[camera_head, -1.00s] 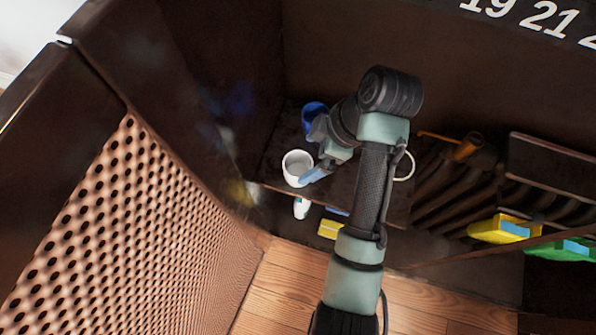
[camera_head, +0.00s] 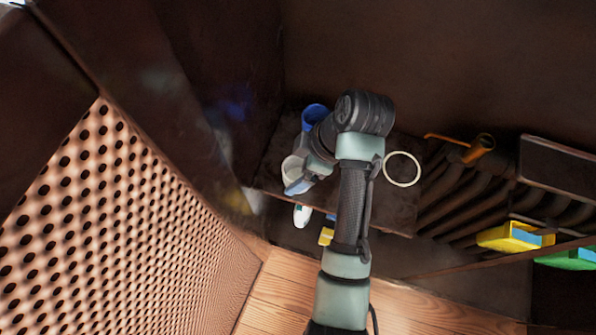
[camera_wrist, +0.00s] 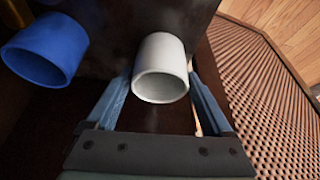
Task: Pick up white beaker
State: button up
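The white beaker (camera_head: 290,168) stands on a dark shelf (camera_head: 395,208) in the head view, partly covered by my gripper (camera_head: 302,180). In the wrist view the beaker (camera_wrist: 160,55) lies between the two blue fingers of my gripper (camera_wrist: 160,84), its open rim facing the camera. The fingers are apart, one on each side, and gaps show between them and the beaker's wall. A blue cup (camera_head: 314,117) stands behind the beaker on the shelf; it also shows left of the left finger in the wrist view (camera_wrist: 45,48).
A perforated panel (camera_head: 130,230) and dark wall rise at the left. A pale ring (camera_head: 402,185) lies on the shelf right of my arm. Dark curved tubes (camera_head: 465,195) and a yellow block (camera_head: 505,237) are at the right.

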jog(key=c, duration=1.1)
jog(key=shift+r, duration=0.15)
